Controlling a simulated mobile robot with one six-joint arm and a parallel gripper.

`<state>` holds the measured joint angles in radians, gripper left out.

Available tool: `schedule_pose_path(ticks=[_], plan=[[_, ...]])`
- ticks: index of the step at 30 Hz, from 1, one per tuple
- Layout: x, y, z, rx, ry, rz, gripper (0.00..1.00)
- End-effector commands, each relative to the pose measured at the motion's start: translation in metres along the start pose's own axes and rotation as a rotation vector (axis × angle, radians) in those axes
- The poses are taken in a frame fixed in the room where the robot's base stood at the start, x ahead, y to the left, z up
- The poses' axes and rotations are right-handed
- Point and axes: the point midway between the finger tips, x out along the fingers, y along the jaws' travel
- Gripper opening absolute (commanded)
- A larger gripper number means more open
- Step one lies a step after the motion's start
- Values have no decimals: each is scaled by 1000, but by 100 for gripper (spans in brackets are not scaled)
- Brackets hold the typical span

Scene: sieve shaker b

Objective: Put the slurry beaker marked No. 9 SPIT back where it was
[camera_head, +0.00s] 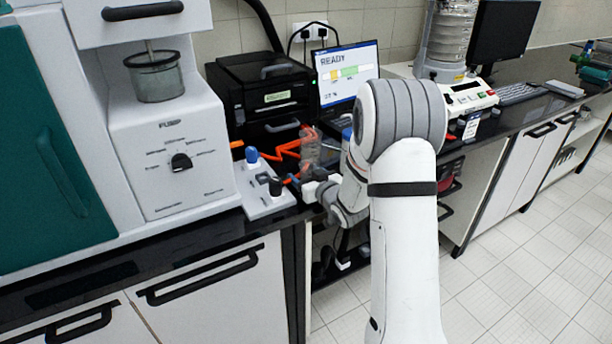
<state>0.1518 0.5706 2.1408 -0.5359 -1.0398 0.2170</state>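No marking No. 9 SPIT is readable on any vessel. A clear vessel with a reddish tint (310,152) shows beside orange parts on the bench, just above the end of my arm; it may be the beaker, but I cannot tell. A grey-green translucent beaker (158,80) sits under the stirrer shaft of the white PUMP machine at upper left. My gripper (314,186) is low near the bench's front edge, close to the clear vessel. My own arm hides most of it, so its fingers and any hold on the vessel cannot be made out.
A white plate with blue and black knobs (265,188) lies left of my gripper. Behind stand a black machine (262,95) and a monitor reading READY (347,75). A sieve shaker (450,60) stands to the right. The tiled floor (520,270) at right is clear.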

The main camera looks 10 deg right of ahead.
Motion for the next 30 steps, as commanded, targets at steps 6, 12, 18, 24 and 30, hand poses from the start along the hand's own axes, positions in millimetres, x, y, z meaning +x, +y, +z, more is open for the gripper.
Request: schedule_pose_path(ticks=[6, 12, 18, 24, 30], plan=[[0, 0, -1, 0, 0, -1, 67], [-14, 1, -2, 0, 0, 2, 67], [-58, 0, -2, 0, 0, 2, 67], [-97, 0, -2, 0, 0, 1, 67], [-117, -1, -3, -1, -1, 0, 67]])
